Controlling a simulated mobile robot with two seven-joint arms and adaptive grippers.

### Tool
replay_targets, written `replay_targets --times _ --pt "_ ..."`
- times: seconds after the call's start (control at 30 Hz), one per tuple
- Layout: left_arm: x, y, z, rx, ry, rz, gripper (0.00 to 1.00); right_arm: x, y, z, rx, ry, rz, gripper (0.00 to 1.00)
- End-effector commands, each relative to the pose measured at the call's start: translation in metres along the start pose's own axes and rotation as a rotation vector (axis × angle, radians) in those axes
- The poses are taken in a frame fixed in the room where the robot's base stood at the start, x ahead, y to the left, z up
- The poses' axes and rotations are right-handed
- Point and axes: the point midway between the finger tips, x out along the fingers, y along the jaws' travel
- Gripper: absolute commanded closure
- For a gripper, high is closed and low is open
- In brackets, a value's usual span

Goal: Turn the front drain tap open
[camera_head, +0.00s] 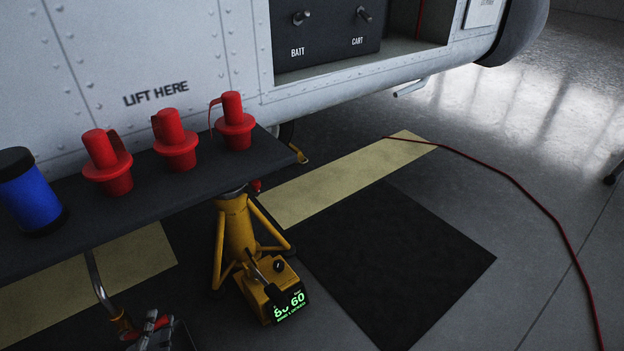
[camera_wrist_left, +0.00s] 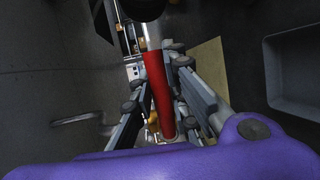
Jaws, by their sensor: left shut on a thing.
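A drain tap (camera_head: 120,321) with a brass-coloured body hangs at the end of a thin metal pipe (camera_head: 98,282) at the bottom left of the head view. Its red handle (camera_wrist_left: 158,92) runs lengthwise between the fingers of my left gripper in the left wrist view. My left gripper (camera_head: 154,332) is at the bottom edge of the head view, shut on the red handle and hiding part of it. How far the tap is turned cannot be told. My right gripper is not in view.
A dark shelf (camera_head: 228,179) carries several red plugs (camera_head: 174,140) and a blue can (camera_head: 30,193) above the tap. A yellow jack (camera_head: 237,236) with a green display stands right of it. A red cable (camera_head: 520,190) crosses the floor; a dark mat (camera_head: 400,260) lies clear.

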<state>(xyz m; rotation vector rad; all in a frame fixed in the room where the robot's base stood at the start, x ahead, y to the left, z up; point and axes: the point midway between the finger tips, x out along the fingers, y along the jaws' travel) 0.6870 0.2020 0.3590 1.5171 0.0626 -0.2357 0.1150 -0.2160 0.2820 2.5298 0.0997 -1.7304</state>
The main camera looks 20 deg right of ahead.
Motion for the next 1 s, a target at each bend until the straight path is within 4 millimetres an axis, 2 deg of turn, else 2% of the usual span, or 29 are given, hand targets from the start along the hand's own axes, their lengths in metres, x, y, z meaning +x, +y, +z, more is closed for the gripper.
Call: replay_targets --times 0.37,0.53,0.7,1.0 --pt "0.001 -0.006 -0.002 0.194 0.044 -0.080 1.00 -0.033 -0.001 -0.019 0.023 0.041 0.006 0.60" --pt "0.002 -0.014 -0.004 0.338 0.074 -0.140 1.00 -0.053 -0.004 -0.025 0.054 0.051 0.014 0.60" --pt "0.002 -0.024 -0.008 0.484 0.105 -0.202 1.00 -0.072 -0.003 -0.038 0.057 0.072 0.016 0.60" --pt "0.000 -0.041 -0.019 0.741 0.161 -0.310 1.00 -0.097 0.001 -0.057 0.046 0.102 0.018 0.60"
